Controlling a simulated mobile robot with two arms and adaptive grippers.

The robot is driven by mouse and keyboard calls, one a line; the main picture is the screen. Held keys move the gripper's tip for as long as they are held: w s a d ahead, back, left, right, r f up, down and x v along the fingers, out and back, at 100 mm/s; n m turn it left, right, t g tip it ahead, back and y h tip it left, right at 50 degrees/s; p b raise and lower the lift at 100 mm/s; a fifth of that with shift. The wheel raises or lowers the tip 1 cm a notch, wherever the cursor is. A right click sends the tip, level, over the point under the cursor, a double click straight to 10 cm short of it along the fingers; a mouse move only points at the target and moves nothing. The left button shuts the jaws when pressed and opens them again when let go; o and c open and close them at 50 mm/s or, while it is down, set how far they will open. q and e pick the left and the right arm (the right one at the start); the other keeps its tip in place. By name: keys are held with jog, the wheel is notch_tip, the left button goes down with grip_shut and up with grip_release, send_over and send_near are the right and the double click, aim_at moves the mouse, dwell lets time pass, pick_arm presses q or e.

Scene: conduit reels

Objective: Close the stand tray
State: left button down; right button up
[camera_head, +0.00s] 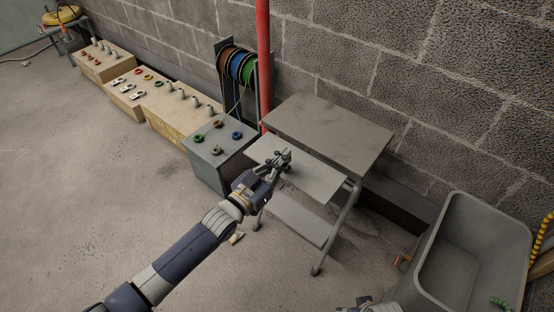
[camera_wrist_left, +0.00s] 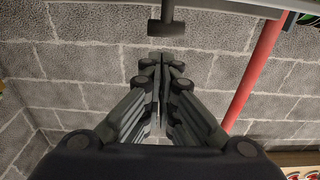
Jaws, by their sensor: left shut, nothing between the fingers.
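The stand is a grey metal table with a flat top (camera_head: 330,130) on angled legs. Its tray (camera_head: 318,180), a light grey plate, sticks out from under the top toward the front left. My left gripper (camera_head: 284,156) is over the tray's left part in the head view, close to the top's front edge; whether it touches the tray is unclear. In the left wrist view its fingers (camera_wrist_left: 160,62) are pressed together and empty. A dark T-shaped piece (camera_wrist_left: 168,26) is just beyond the fingertips; I cannot tell what it belongs to.
A lower shelf (camera_head: 300,219) sits under the tray. A red pipe (camera_head: 263,60) and cable reels (camera_head: 238,66) stand behind, left of the stand. A grey box (camera_head: 215,160) is beside it. A grey tub (camera_head: 428,262) is at right. The floor at front left is clear.

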pick_arm(q)
jog(key=shift+s+a+f, duration=0.1)
jog(key=shift+s+f, duration=0.05)
jog(key=shift+f, duration=0.55)
pick_arm(e)
jog(key=shift+w+r, duration=0.1)
jog(key=shift+r, duration=0.6)
pick_arm(q)
jog(key=shift+s, duration=0.1)
pick_arm(e)
jog(key=shift+w, duration=0.1)
